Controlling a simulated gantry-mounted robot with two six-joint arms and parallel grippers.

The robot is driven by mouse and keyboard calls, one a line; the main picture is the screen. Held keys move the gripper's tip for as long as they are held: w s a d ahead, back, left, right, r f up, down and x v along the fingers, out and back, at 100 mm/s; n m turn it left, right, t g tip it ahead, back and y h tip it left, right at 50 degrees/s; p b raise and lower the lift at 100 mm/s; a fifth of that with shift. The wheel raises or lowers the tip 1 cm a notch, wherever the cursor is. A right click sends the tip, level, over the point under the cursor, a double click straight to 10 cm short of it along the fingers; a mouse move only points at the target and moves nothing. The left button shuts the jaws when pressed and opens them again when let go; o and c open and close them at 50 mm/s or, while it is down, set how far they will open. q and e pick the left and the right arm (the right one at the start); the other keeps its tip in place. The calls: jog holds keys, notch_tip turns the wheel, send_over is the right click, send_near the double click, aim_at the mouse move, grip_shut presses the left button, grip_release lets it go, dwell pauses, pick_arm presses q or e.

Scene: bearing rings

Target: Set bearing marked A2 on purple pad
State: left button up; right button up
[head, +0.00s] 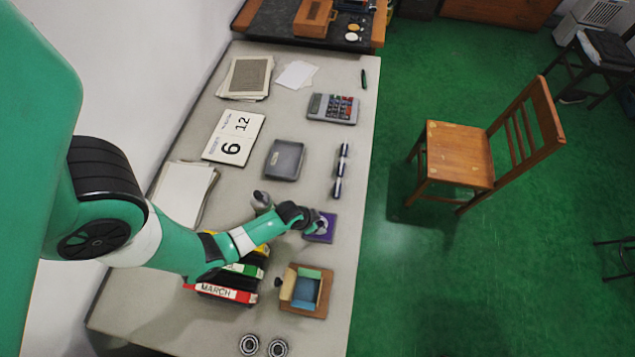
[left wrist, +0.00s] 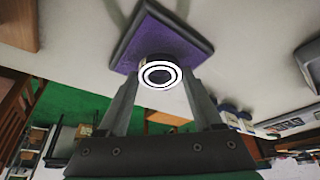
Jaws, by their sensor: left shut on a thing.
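The purple pad (head: 328,235) lies near the right edge of the table in the head view. My left gripper (head: 314,226) is directly over it. In the left wrist view a bearing ring (left wrist: 160,74) sits between the two fingertips of my left gripper (left wrist: 160,80), which is shut on it. The purple pad (left wrist: 180,38) shows right behind the ring; I cannot tell whether they touch. No mark can be read on the ring. Two more bearings, a left one (head: 249,344) and a right one (head: 277,347), lie at the table's near end. My right gripper is not in view.
A brown box (head: 318,310) with coloured inner sides and a stack of labelled boxes (head: 222,292) stand near the pad. A grey tray (head: 284,160), a dark pen-like object (head: 341,168), a calendar card (head: 233,137) and a calculator (head: 333,108) lie farther back.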

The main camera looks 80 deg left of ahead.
pick_arm(q)
jog(key=shift+f+b, duration=0.3)
jog(key=shift+f, duration=0.1)
jog(key=o, duration=1.6)
jog(key=p+v, duration=0.8)
jog(key=v, duration=0.3)
jog(key=shift+s+d+r, duration=0.1)
jog(key=shift+s+r, duration=0.05)
jog(key=shift+r, duration=0.15)
